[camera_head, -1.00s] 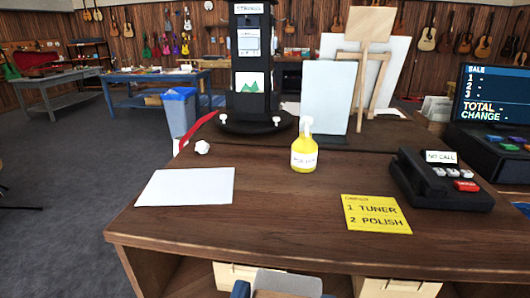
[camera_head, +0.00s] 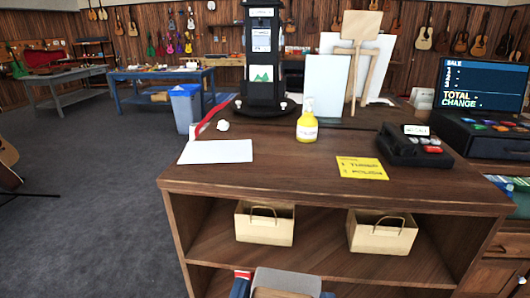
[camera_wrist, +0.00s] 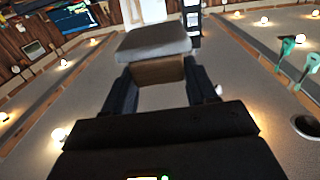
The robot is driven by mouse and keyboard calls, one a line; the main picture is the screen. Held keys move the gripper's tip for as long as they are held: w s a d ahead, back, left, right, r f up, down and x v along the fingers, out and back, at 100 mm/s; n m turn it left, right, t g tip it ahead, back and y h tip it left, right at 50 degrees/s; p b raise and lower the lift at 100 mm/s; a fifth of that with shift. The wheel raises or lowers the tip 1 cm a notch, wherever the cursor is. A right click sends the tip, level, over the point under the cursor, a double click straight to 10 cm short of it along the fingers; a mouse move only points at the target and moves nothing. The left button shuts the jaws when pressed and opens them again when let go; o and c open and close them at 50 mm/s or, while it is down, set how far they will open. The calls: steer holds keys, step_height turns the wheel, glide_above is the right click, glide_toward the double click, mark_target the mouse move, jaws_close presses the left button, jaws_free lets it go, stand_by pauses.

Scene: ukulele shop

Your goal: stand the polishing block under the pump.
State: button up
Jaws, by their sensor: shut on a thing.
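The polishing block (camera_head: 287,281), grey padded on one face with brown wood behind it, shows at the bottom edge of the head view. My gripper (camera_head: 284,294) is shut on it, in front of the counter and below its top. In the wrist view, the block (camera_wrist: 154,42) sits between the two dark fingers of my gripper (camera_wrist: 160,88), its wooden part gripped and its grey pad beyond. The yellow pump bottle (camera_head: 307,126) with a white head stands upright on the counter, well apart from the block. The counter under the pump looks bare.
Open counter surface lies in front of the pump.

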steer(key=w+d+f+m+h, duration=0.1)
steer(key=w+d+f, duration=0.4)
steer(key=w+f, duration=0.3)
steer(key=w+d+f+h, duration=0.1)
steer(key=w+d+f, duration=0.4)
steer(key=w, duration=0.5)
steer(key=w+d+f, duration=0.5)
steer(key=d+f, duration=0.5)
steer(key=f, duration=0.2)
steer(key=s+f+n+y, duration=0.1)
steer(key=s+f+y, duration=0.1)
steer(key=f, duration=0.6)
steer(key=s+f+n+y, duration=0.2)
steer(key=s+f, duration=0.3)
steer(key=f, duration=0.3)
steer(key=shift+d+y, duration=0.3)
steer(key=shift+y, duration=0.4)
steer(key=shift+s, duration=0.1)
